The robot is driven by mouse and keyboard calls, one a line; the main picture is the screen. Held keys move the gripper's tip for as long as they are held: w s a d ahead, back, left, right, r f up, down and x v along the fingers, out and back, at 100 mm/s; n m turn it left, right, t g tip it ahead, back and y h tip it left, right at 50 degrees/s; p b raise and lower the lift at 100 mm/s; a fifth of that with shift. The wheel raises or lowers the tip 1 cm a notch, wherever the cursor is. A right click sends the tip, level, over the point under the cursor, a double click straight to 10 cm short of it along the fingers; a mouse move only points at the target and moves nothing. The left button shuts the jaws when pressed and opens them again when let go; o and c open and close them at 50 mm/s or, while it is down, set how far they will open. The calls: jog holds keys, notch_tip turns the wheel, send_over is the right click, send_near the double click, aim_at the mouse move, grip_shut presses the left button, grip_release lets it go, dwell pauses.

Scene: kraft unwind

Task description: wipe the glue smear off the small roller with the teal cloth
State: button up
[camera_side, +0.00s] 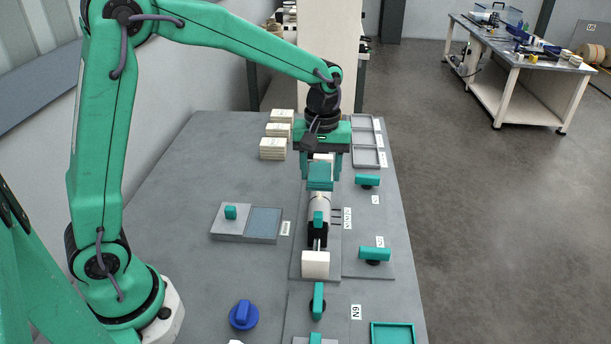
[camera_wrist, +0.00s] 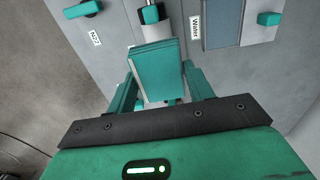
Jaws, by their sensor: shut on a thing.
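My gripper (camera_side: 320,178) is shut on the teal cloth (camera_side: 320,184), a folded block-like pad between the two fingers. The wrist view also shows the cloth (camera_wrist: 158,68) between my fingers (camera_wrist: 160,76). The small roller (camera_side: 319,207) is a pale cylinder lying on the bench fixture, just in front of and below the cloth in the side view. In the wrist view the roller (camera_wrist: 156,35) shows past the cloth, which covers part of it. I cannot tell whether the cloth touches the roller. I cannot make out the glue smear clearly.
A grey pad with a teal knob and blue-grey panel (camera_side: 264,222) lies left of the roller. Teal handles (camera_side: 367,181) (camera_side: 375,254) stand to the right. Stacks of pale blocks (camera_side: 273,148) and grey trays (camera_side: 368,158) are behind. A white block (camera_side: 316,264) sits in front.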

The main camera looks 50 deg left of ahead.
aim_at(319, 207)
jog(key=shift+f, duration=3.8)
jog(key=shift+w+a, duration=0.55)
jog(key=shift+a, duration=0.05)
jog(key=shift+c, duration=0.3)
jog(key=shift+w+a, duration=2)
jog(key=shift+a, duration=0.05)
jog(key=s+d, duration=0.5)
jog(key=shift+s+d+r, duration=0.1)
jog(key=shift+d+r, duration=0.05)
jog(key=shift+r, duration=4)
